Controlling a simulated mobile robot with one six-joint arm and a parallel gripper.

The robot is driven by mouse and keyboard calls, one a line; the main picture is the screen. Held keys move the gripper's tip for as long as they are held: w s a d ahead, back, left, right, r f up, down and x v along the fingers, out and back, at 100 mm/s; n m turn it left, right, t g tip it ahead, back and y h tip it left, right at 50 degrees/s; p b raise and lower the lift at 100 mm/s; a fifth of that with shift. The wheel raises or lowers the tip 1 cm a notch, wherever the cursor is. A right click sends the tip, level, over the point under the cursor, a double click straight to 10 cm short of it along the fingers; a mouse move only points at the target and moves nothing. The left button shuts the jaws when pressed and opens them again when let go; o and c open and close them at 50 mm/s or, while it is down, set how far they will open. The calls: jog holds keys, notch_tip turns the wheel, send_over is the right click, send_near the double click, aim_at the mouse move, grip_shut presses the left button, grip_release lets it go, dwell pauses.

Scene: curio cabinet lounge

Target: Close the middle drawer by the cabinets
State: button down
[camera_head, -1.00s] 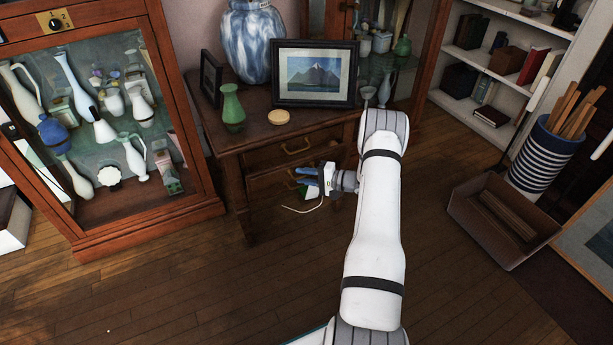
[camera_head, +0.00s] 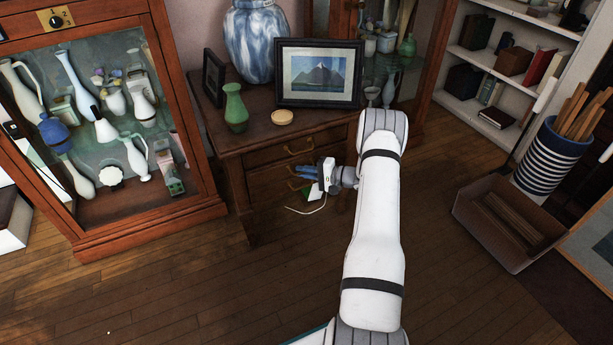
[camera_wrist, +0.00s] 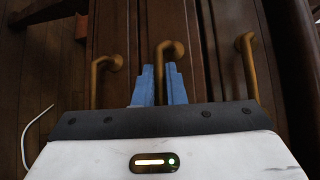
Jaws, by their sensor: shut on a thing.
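The dark wooden desk (camera_head: 238,142) has stacked drawers with brass handles. The middle drawer (camera_head: 268,181) is below the top drawer (camera_head: 268,157) and looks about flush with the desk front. My gripper (camera_head: 300,173) is at the desk front with its blue fingers at the middle drawer's handle (camera_head: 296,185). In the wrist view, my gripper (camera_wrist: 159,82) is shut on the middle handle (camera_wrist: 170,48), with a finger on each side. The other two handles show left (camera_wrist: 103,64) and right (camera_wrist: 247,45) of it. My gripper and arm hide part of the lower drawers.
A glass display cabinet (camera_head: 150,225) stands left of the desk. A blue-white vase, a green vase (camera_head: 235,110) and a framed picture (camera_head: 318,73) stand on the desk top. A brown box (camera_head: 485,225) and a striped bin (camera_head: 545,160) are on the right. The front floor is clear.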

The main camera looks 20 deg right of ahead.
jog(key=shift+w+a+f, duration=0.15)
jog(key=shift+w+a, duration=0.05)
jog(key=shift+w, duration=0.35)
jog(key=shift+d+r, duration=0.15)
jog(key=shift+r, duration=0.05)
jog(key=c, duration=1.5)
grip_release()
jog(key=shift+w, duration=0.1)
jog(key=shift+c, duration=0.2)
jog(key=shift+o, duration=0.2)
jog(key=shift+d, duration=0.1)
jog(key=f+p+v, duration=0.1)
jog(key=p+v, duration=0.1)
jog(key=v, duration=0.5)
jog(key=shift+s+d+r, duration=0.2)
jog(key=shift+s+r, duration=0.15)
